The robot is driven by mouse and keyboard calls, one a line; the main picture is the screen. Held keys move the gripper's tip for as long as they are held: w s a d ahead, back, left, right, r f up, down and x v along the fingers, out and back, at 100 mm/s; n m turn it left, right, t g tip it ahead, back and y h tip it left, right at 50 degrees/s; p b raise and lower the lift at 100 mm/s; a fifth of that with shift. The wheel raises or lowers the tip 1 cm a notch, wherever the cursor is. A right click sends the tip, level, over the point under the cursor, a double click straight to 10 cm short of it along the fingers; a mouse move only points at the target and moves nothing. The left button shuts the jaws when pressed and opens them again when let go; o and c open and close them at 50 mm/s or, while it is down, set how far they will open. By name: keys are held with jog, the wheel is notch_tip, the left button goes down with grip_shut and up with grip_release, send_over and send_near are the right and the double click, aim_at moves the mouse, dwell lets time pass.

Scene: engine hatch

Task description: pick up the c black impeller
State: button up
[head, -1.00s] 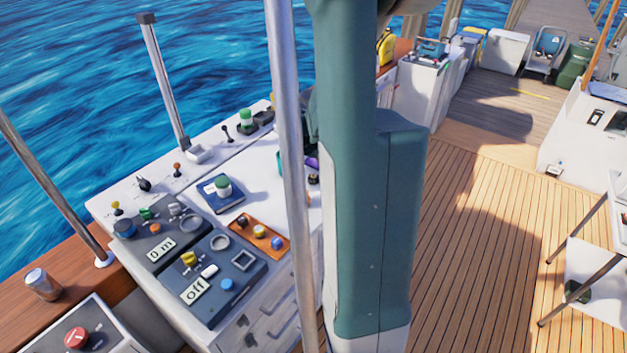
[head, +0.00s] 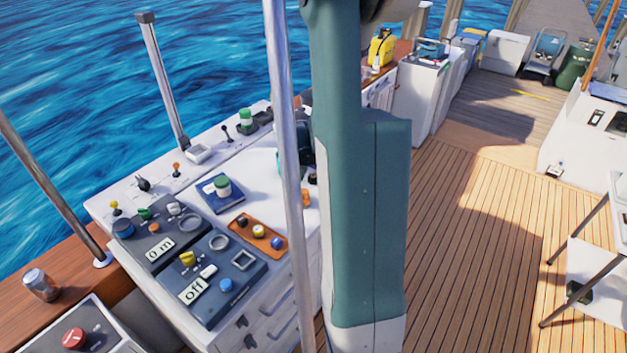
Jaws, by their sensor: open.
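I cannot pick out the black impeller for certain. A small black round piece (head: 242,222) sits at the left end of an orange tray (head: 268,238) on the white console; it is too small to tell whether it is an impeller. A yellow piece (head: 258,231) and a blue piece (head: 277,243) sit beside it on the tray. More small dark pieces (head: 312,179) lie at the console's right edge, partly hidden by the pole and my arm. My teal arm (head: 360,220) stands upright in front of the console. My gripper does not show clearly in the head view.
A metal pole (head: 286,130) crosses in front of the console. Dark control panels (head: 205,275) with knobs and a blue square pad (head: 221,192) with a green-topped piece fill the console's left. A white table (head: 595,275) stands at right. The wooden deck (head: 470,220) between is clear.

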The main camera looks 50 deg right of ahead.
aim_at(313, 176)
jog(key=shift+c, duration=0.2)
jog(key=c, duration=0.9)
jog(key=shift+c, duration=0.2)
notch_tip(313, 176, up, 10)
jog(key=p, duration=0.1)
jog(key=shift+p, duration=0.3)
dwell(0.4)
